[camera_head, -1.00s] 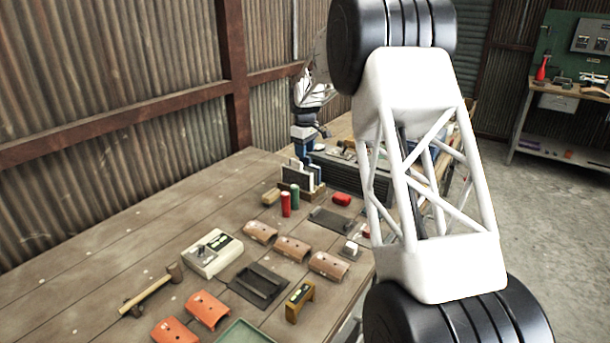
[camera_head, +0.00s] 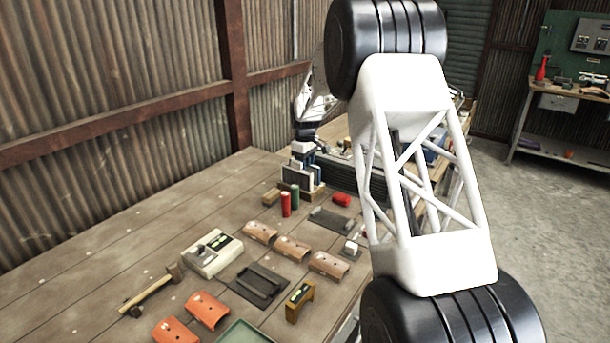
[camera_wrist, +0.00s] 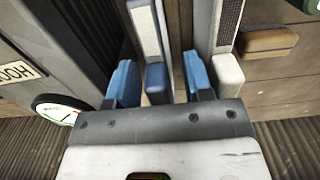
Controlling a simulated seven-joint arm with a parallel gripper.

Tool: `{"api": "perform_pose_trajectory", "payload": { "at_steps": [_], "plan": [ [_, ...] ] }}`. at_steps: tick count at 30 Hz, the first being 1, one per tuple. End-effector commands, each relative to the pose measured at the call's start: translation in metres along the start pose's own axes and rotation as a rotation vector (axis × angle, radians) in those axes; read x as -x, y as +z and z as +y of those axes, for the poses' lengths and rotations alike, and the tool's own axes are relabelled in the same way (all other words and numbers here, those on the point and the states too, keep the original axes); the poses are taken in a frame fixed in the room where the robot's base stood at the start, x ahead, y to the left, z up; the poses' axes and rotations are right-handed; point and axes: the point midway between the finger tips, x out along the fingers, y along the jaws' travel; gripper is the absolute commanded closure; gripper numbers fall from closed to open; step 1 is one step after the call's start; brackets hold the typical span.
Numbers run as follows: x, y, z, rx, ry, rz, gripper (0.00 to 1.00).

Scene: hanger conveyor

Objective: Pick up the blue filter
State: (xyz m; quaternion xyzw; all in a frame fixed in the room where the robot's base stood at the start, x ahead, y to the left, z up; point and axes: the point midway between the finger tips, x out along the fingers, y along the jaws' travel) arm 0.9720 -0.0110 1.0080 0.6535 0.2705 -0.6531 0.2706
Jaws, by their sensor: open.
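My gripper (camera_wrist: 158,64) is open in the wrist view, with one blue-padded finger on each side of a thin upright panel. This panel, which has a pale edge and a blue end, looks like the blue filter (camera_wrist: 147,32). Its blue end sits between the fingers, with a gap visible on each side. A second panel with a white end (camera_wrist: 227,72) stands to the right, outside the right finger. In the head view my gripper (camera_head: 303,149) is just above the filter rack (camera_head: 301,190), and partly hides the filters.
A wooden block (camera_wrist: 268,42) lies to the right. The table's left rear is clear.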

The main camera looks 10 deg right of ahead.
Motion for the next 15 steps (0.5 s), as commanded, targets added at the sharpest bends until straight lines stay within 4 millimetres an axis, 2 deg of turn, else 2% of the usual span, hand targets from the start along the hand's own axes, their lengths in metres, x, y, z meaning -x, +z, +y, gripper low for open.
{"api": "perform_pose_trajectory", "payload": {
  "at_steps": [15],
  "plan": [
    [0.0,0.0001,-0.0001,0.0,0.0,0.0,0.55]
  ]
}}
